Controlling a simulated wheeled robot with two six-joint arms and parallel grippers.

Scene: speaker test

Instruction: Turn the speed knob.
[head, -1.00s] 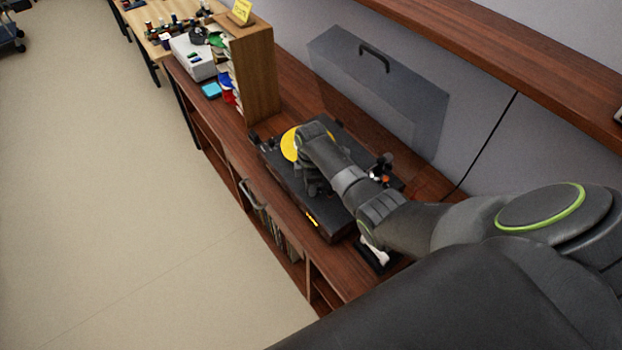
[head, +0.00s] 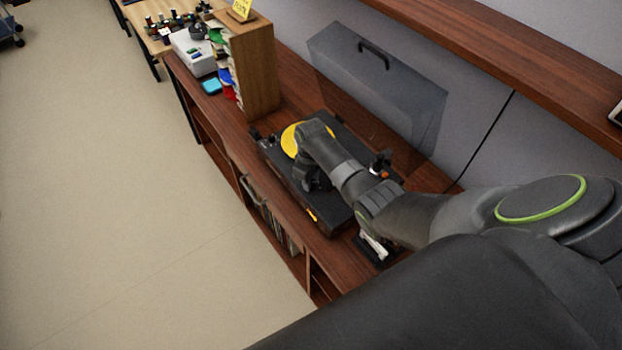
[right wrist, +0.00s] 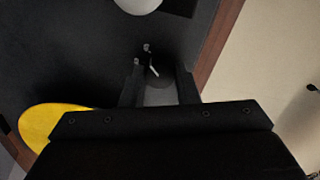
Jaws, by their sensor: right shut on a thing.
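The black turntable (head: 325,222) stands on the wooden sideboard, with a yellow disc (head: 290,138) on it. My right gripper (head: 314,184) is low over its front part in the head view; the arm hides much of the deck. In the right wrist view, the fingers of my right gripper (right wrist: 160,84) are on either side of a small dark knob (right wrist: 156,73) with a white pointer line, and are shut on it. The yellow disc also shows in the right wrist view (right wrist: 50,122). My left gripper is not in view.
A wooden divider (head: 254,75) stands beyond the turntable. A grey lid (head: 380,85) with a handle leans against the wall behind. A wall shelf (head: 500,50) runs above. A pale round object (right wrist: 138,4) shows at the wrist view's top edge. The floor in front is clear.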

